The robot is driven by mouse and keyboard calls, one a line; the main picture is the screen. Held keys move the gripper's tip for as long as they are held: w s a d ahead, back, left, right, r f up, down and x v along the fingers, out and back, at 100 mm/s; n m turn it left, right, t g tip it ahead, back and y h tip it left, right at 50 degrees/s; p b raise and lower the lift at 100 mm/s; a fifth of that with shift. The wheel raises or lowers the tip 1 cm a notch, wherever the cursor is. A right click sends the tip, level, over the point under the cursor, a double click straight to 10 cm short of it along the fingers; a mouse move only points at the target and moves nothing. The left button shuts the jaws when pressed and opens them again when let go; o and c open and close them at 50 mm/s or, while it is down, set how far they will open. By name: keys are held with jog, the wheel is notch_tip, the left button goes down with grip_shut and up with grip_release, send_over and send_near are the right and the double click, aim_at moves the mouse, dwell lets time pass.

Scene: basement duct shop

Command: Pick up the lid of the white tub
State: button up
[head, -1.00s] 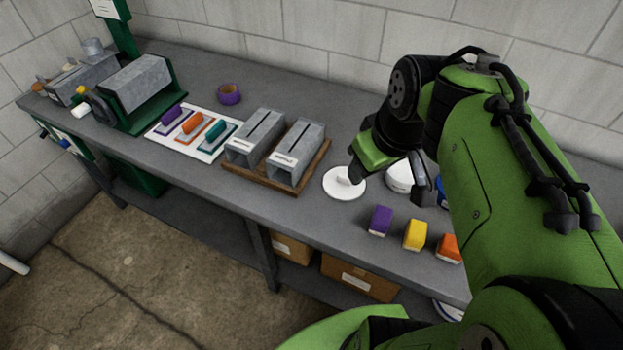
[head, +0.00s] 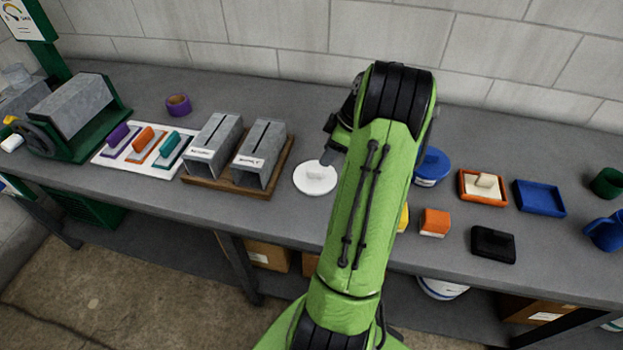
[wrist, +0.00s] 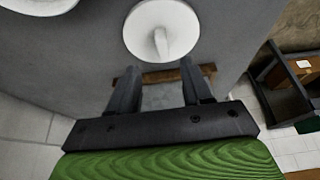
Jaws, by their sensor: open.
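The lid (head: 315,178) is a flat white disc with a raised white grip, lying on the grey workbench. It also shows in the wrist view (wrist: 140,28), just beyond my fingertips. My gripper (wrist: 158,72) is open and empty, its fingers apart and not touching the lid. In the head view my arm hides most of the gripper; a dark part of it shows just above the lid's right edge. A white round rim, likely the white tub (wrist: 38,5), shows at the top left of the wrist view. The tub is hidden behind my arm in the head view.
Two grey metal duct pieces (head: 258,152) stand on a wooden board (head: 232,188) left of the lid. A block wall (head: 250,30) runs behind the bench.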

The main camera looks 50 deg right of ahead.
aim_at(316, 169)
jog(key=x, duration=0.4)
jog(key=b+x, duration=0.1)
jog(key=x, duration=0.1)
jog(key=shift+w+a+f, duration=0.15)
jog(key=shift+a+f, duration=0.2)
jog(key=shift+w+f, duration=0.15)
jog(key=shift+f, duration=0.2)
jog(key=shift+r, duration=0.1)
grip_shut()
